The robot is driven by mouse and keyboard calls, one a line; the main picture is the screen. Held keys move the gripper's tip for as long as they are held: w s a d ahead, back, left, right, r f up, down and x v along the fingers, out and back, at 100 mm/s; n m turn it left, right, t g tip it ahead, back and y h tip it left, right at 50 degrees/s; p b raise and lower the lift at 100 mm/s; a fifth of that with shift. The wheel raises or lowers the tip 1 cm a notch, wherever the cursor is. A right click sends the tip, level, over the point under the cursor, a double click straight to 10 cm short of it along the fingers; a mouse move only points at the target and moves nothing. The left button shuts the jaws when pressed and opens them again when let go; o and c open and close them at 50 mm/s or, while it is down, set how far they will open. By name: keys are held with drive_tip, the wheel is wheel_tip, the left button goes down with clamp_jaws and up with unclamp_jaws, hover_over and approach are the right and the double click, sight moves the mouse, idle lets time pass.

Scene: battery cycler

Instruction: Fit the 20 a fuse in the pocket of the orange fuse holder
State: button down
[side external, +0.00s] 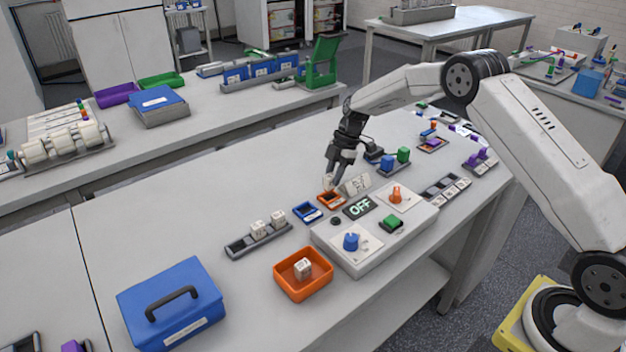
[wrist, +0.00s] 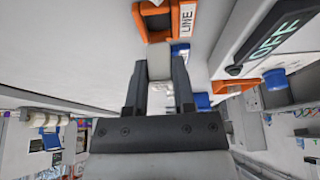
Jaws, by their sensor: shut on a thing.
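My gripper (side external: 330,180) is shut on a pale grey-white block, the fuse (wrist: 160,64), which sits between both fingers in the wrist view. Its rating is not readable. The orange fuse holder (side external: 326,203) lies on the bench directly below my gripper in the side view. In the wrist view the orange fuse holder (wrist: 139,23) is just beyond the fuse's end, with a dark pocket and a white LINE label beside it. The fuse appears outside the pocket and close to the holder's edge. I cannot tell whether they touch.
A blue holder (side external: 307,212) lies just left of the orange one. The grey control box (side external: 310,236) with knobs and an OFF display stands close in front. A rack (side external: 238,247) holds white blocks. An orange bin (side external: 281,284) and blue case (side external: 190,270) stand nearer.

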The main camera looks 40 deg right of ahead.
drive_tip(key=shift+f, duration=1.3)
drive_tip(key=shift+f, duration=0.25)
drive_tip(key=shift+c, duration=1.8)
unclamp_jaws()
drive_tip(key=shift+r, duration=0.1)
drive_tip(key=v, duration=0.7)
drive_tip(key=shift+d+r, duration=0.2)
drive_tip(key=shift+r, duration=0.1)
